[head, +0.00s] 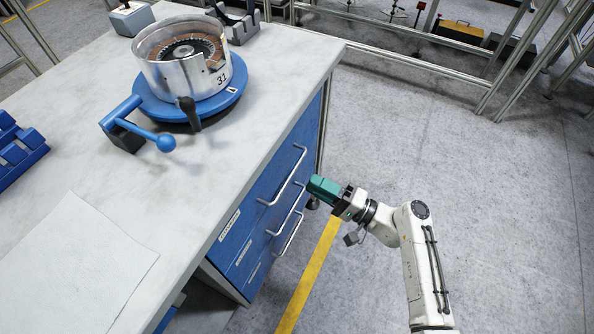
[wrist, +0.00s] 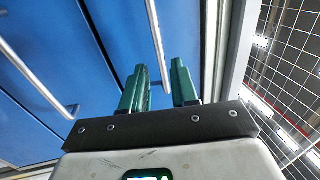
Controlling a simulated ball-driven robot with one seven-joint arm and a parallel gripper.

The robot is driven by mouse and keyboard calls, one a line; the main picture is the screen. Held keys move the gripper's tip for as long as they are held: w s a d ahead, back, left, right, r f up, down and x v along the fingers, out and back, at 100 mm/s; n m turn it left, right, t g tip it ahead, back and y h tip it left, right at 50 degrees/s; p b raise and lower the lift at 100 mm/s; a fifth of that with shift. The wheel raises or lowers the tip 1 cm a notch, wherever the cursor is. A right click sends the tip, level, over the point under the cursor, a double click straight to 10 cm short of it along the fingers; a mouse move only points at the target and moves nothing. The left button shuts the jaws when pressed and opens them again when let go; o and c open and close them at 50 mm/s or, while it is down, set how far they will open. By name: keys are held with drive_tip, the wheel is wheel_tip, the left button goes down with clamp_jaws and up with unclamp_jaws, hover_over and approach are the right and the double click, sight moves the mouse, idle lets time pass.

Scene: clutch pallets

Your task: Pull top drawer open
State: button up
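A blue drawer cabinet sits under the workbench, with several drawers stacked and closed. The top drawer (head: 262,187) is just below the worktop and has a silver bar handle (head: 283,177). My gripper (head: 311,186), with teal fingers, is in front of the drawer fronts, near the right ends of the handles. In the wrist view my gripper (wrist: 159,68) has its two fingers apart. A silver handle bar (wrist: 154,40) runs down toward the gap between them; it looks like the top handle.
Lower handles (head: 289,233) are close below. The worktop (head: 100,190) overhangs nearby, carrying a metal clutch housing (head: 178,75) on a blue base and a blue clamp handle (head: 140,127). The floor (head: 400,150) right of the cabinet is clear. Metal frames (head: 520,60) stand behind.

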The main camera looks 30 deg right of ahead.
sight(292, 172)
drive_tip(key=x, duration=0.7)
drive_tip(key=shift+a, duration=0.15)
clamp_jaws()
idle(0.3)
